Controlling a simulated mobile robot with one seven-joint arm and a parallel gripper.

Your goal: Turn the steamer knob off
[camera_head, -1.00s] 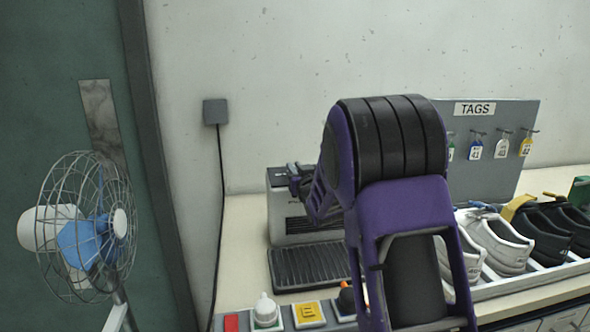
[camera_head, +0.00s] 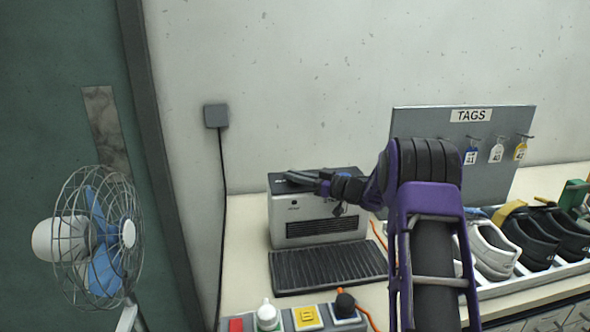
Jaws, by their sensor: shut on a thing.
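The steamer (camera_head: 283,228) is a pale box with a dark top and a dark vent slot, standing at the back against the wall. My gripper (camera_head: 300,178) reaches in from the right, pointing left across its top front edge. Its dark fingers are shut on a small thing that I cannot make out. A small dark part (camera_head: 338,210) shows just below my wrist against the steamer's front. I cannot tell whether it is the knob or part of my gripper. No knob can be clearly made out, and its setting cannot be read.
A black ribbed tray (camera_head: 327,267) lies before the steamer. A shoe rack (camera_head: 545,273) and tag board (camera_head: 420,120) are right, a fan (camera_head: 92,235) left.

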